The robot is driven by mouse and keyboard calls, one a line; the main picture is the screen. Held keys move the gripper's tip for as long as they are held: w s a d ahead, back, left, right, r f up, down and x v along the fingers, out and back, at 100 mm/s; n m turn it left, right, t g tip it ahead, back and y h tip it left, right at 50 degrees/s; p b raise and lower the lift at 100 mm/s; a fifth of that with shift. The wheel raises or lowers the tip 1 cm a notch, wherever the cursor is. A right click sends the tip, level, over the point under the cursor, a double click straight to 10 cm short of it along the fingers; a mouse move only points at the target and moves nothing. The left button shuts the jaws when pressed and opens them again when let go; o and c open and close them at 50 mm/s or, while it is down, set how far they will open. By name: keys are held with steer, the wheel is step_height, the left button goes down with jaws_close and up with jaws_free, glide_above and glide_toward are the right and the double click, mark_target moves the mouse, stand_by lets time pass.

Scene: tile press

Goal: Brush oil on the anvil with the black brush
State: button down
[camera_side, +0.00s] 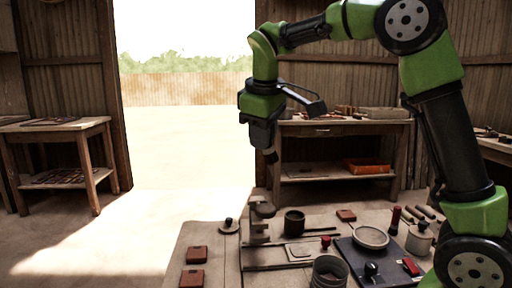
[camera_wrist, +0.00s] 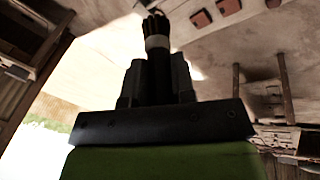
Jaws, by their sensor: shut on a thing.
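My gripper (camera_side: 264,136) hangs above the worktable, pointing down, well clear of everything on it. It is shut on the black brush (camera_side: 271,157), whose end sticks out below the fingers. In the wrist view my gripper (camera_wrist: 157,82) has a finger on each side of the brush (camera_wrist: 156,43), which shows a pale band and a dark tip. A small metal press (camera_side: 262,210) stands on the table below. I cannot clearly pick out the anvil; it may be part of this press. A dark pot (camera_side: 294,222) stands just right of the press; its contents are not visible.
Reddish tiles (camera_side: 196,254) lie at the table's left. A grey can (camera_side: 329,272) stands in front. A dark mat (camera_side: 375,262) with a pale round dish (camera_side: 370,237) and a black knob lies at right. A back bench (camera_side: 345,130) stands behind. Air around my gripper is free.

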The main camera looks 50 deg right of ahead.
steer(key=d+g, duration=0.1)
steer(key=d, duration=1.3)
step_height(320, 180, down, 20)
steer(key=shift+w+a+y, duration=0.2)
steer(key=shift+w+y, duration=0.2)
steer(key=shift+r+m, duration=0.1)
steer(key=shift+m, duration=0.3)
